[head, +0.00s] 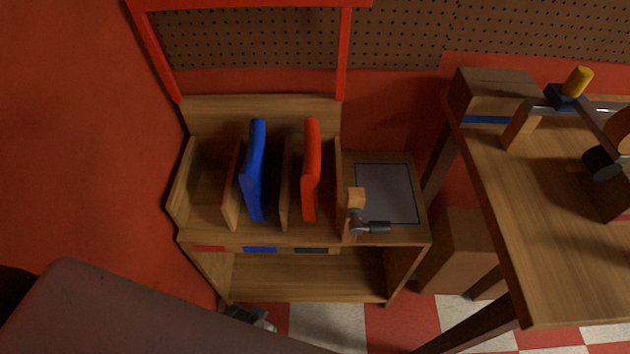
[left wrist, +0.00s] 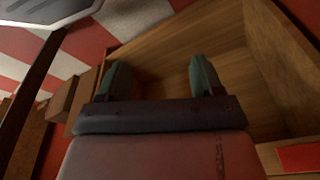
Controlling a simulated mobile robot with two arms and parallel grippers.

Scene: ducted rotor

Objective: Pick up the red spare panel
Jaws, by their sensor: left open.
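The red spare panel (head: 311,170) stands upright in the right slot of the wooden rack (head: 260,93), above a dark label (head: 317,250). A blue panel (head: 255,170) stands in the middle slot, left of a wooden divider. The left slot, above a red label (head: 208,248), is empty. My left gripper (head: 250,318) shows partly at the rack's lower front left, below and apart from the panels. In the left wrist view its two green-tipped fingers (left wrist: 160,80) are apart with nothing between them, facing bare wooden boards. My right gripper is not in view.
A metal and wood clamp-like fitting (head: 365,222) and a grey plate (head: 386,193) sit right of the red panel. A workbench (head: 560,240) with tools stands at the right. The rack's lower shelf (head: 300,274) looks empty. A red wall closes the left.

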